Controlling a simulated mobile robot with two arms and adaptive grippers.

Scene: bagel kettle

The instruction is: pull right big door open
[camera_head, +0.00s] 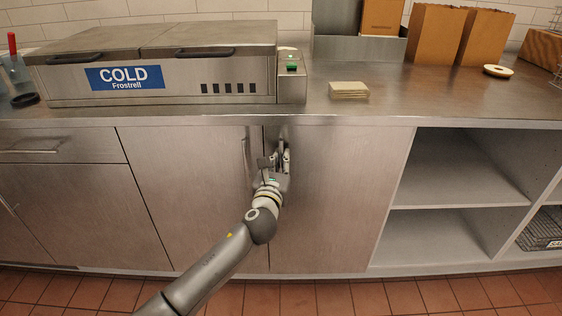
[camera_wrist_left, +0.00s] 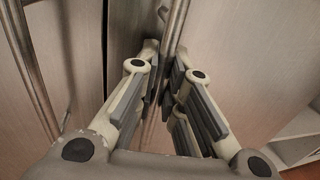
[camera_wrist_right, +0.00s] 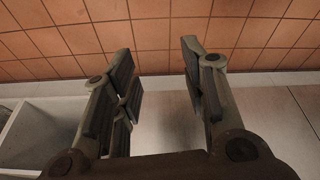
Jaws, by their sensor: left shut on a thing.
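The right big door (camera_head: 340,200) is a flat brushed-metal panel under the counter, left of the open shelves. Its vertical bar handle (camera_wrist_left: 174,35) runs between the fingers of my left gripper (camera_head: 284,152). My left gripper is shut on this handle, near the door's upper left edge; the fingers hide part of the bar. A dark gap (camera_wrist_left: 121,40) shows beside the door's edge in the left wrist view; I cannot tell how far the door stands ajar. My right gripper (camera_wrist_right: 158,85) is open and empty in its wrist view, with floor and cabinet beyond it.
The left big door (camera_head: 190,200) with its own handle (camera_head: 246,158) is beside the right one. Open shelves (camera_head: 450,222) are to the right. The counter above holds a cold unit (camera_head: 180,75), a stack of squares (camera_head: 348,90) and paper bags (camera_head: 435,35). The tiled floor (camera_head: 330,298) in front looks clear.

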